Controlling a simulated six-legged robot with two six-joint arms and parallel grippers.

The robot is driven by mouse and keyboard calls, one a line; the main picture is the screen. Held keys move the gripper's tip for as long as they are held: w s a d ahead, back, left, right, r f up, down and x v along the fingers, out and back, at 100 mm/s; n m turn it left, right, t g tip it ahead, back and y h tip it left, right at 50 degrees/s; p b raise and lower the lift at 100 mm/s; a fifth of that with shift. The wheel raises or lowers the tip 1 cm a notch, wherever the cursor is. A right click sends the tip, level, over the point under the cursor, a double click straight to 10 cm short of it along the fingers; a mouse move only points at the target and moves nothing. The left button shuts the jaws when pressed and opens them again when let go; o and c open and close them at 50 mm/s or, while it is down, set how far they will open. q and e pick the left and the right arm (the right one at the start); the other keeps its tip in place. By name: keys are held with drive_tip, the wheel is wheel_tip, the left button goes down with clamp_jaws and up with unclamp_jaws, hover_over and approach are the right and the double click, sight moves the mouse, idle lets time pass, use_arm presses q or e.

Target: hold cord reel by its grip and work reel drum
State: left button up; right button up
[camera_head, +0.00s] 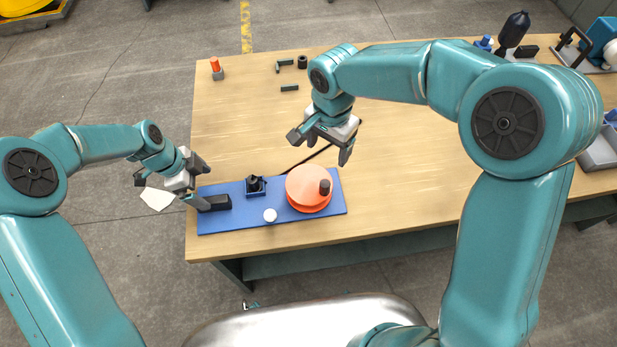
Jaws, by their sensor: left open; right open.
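The cord reel is a blue base plate (240,220) lying at the table's near left edge. A black grip (217,202) is at its left end, and an orange drum (303,190) with a dark knob (324,187) is at its right. A black block (255,186) and a white disc (270,215) sit between them. My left gripper (204,184) is open beside the black grip, its lower finger next to the grip's left end; contact cannot be told. My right gripper (320,148) is open and empty, above and beyond the drum, pointing down.
The wooden table (410,190) is clear right of the reel. A dark cord (309,158) runs behind the drum. A small orange-topped item (216,68) and small dark parts (289,87) lie at the back left. A dark bottle (514,29) and other equipment stand at the back right.

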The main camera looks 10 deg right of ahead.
use_arm(q)
drive_tip(key=shift+v, duration=0.85)
